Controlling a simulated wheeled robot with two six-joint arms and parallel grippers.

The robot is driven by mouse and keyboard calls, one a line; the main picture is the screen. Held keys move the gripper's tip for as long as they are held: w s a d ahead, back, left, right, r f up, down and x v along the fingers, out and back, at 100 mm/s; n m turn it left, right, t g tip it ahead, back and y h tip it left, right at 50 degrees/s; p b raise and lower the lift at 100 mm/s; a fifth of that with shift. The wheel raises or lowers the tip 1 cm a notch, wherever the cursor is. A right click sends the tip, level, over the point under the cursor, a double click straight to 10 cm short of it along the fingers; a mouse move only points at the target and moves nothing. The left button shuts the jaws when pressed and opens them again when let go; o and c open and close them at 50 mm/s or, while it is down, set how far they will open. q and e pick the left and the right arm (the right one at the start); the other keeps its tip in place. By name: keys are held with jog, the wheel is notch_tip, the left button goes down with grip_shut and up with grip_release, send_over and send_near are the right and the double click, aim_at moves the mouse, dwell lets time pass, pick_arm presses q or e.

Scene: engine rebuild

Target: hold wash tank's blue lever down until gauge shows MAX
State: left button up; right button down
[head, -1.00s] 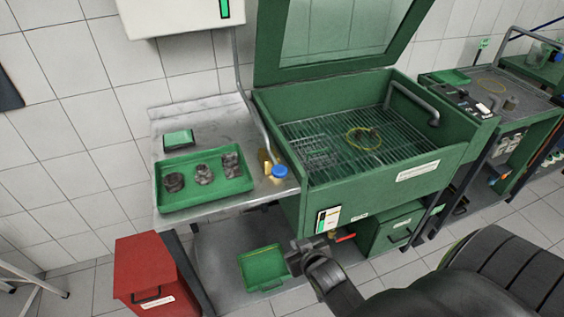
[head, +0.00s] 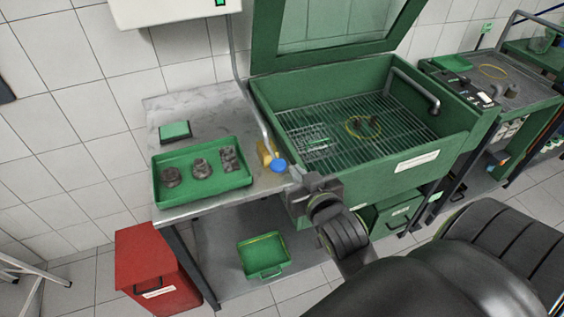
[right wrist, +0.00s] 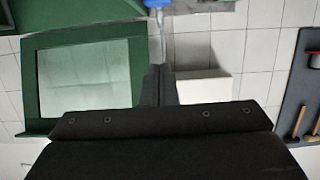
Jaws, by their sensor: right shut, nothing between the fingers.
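The green wash tank (head: 455,150) stands with its lid open and a wire rack inside. The blue lever knob (head: 278,166) is at the tank's left front corner, beside a yellow part; it also shows at the top edge of the right wrist view (right wrist: 157,4). My right gripper (head: 293,174) is shut and empty, just right of the blue knob; I cannot tell if they touch. A white wall box (head: 170,8) with a small green strip is cut off at the top. The gauge reading cannot be made out. My left gripper is not in view.
A green tray (head: 165,202) with several dark parts lies on the steel side table (head: 235,115). A red bin (head: 135,255) stands on the floor. A green tray (head: 262,270) is on the lower shelf. A cart (head: 540,105) stands right.

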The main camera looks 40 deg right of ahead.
jog(key=p, duration=0.2)
send_over(282, 164)
jog(key=s+a, duration=0.1)
jog(key=s, duration=0.1)
notch_tip(282, 164, down, 2)
jog(key=f, duration=0.3)
jog(key=shift+w+f, duration=0.25)
jog(key=shift+f, duration=0.05)
jog(key=shift+f+p, duration=0.3)
jog(key=shift+f, duration=0.2)
jog(key=f+t+b, duration=0.1)
jog(key=f+b, duration=0.1)
jog(key=b, duration=0.3)
jog(key=f+t+b, duration=0.1)
jog(key=b, duration=0.5)
jog(key=shift+s+f+t+h, duration=0.2)
jog(key=shift+f+t+h, duration=0.1)
jog(key=shift+f+h, duration=0.1)
dwell(4.4)
